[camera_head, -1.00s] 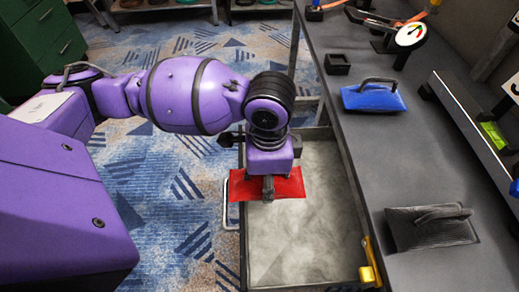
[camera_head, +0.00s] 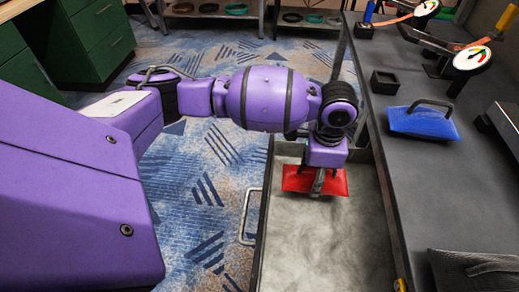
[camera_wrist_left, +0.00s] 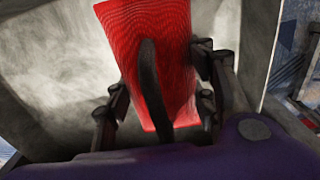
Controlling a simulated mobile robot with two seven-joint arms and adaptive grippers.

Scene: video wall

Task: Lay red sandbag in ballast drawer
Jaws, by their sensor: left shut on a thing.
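The red sandbag (camera_head: 297,179) is flat, with a dark strap handle. My left gripper (camera_head: 318,184) is shut on the handle. The bag is in front of the far part of the open ballast drawer (camera_head: 325,245), inside its outline. Whether it touches the drawer's floor or hangs just above it, I cannot tell. In the left wrist view, the red sandbag (camera_wrist_left: 130,35) spreads out ahead of the fingers. The handle arches between them, with the pale drawer floor (camera_wrist_left: 50,70) behind. My right gripper is not in view.
A dark bench (camera_head: 415,185) runs along the drawer's right side. A blue sandbag (camera_head: 424,123), a small black open box (camera_head: 384,81) and a black sandbag (camera_head: 472,272) are on it. The drawer's near part is empty. Green cabinets (camera_head: 100,35) stand at the far left.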

